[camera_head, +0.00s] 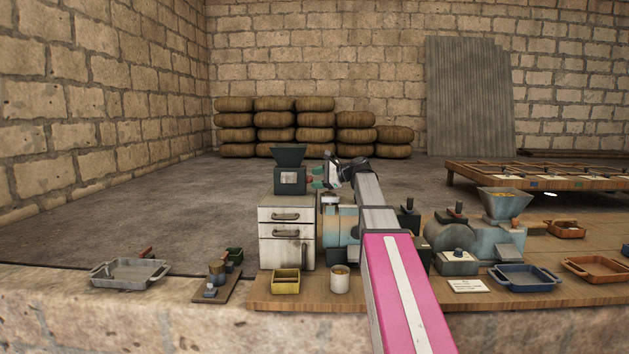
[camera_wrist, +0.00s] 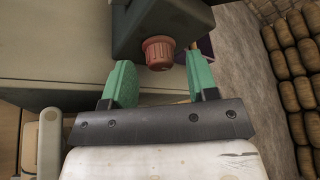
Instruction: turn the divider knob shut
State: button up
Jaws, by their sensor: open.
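The divider knob is a ribbed reddish-brown knob (camera_wrist: 158,53) on the side of a dark box, the divider (camera_wrist: 160,18). In the head view the divider (camera_head: 291,179) has a dark hopper on top and stands on a white drawer cabinet (camera_head: 286,214). My gripper (camera_wrist: 160,84) has two green fingers spread apart, with the knob ahead of and between them, apart from both fingers. In the head view my gripper (camera_head: 317,178) is at the right side of the divider, where the knob shows only as a small reddish spot.
A yellow tray (camera_head: 286,282) and a white cup (camera_head: 340,280) stand in front of the cabinet. Grey machines with a hopper (camera_head: 504,203) and a blue tray (camera_head: 525,278) are to the right. Stacked sacks (camera_head: 296,127) lie far behind. The floor left of the cabinet is open.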

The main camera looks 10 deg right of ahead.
jog(key=shift+w+a+f, duration=0.15)
jog(key=shift+w+a, duration=0.1)
jog(key=shift+a, duration=0.25)
jog(key=c, duration=0.9)
jog(key=shift+c, duration=0.2)
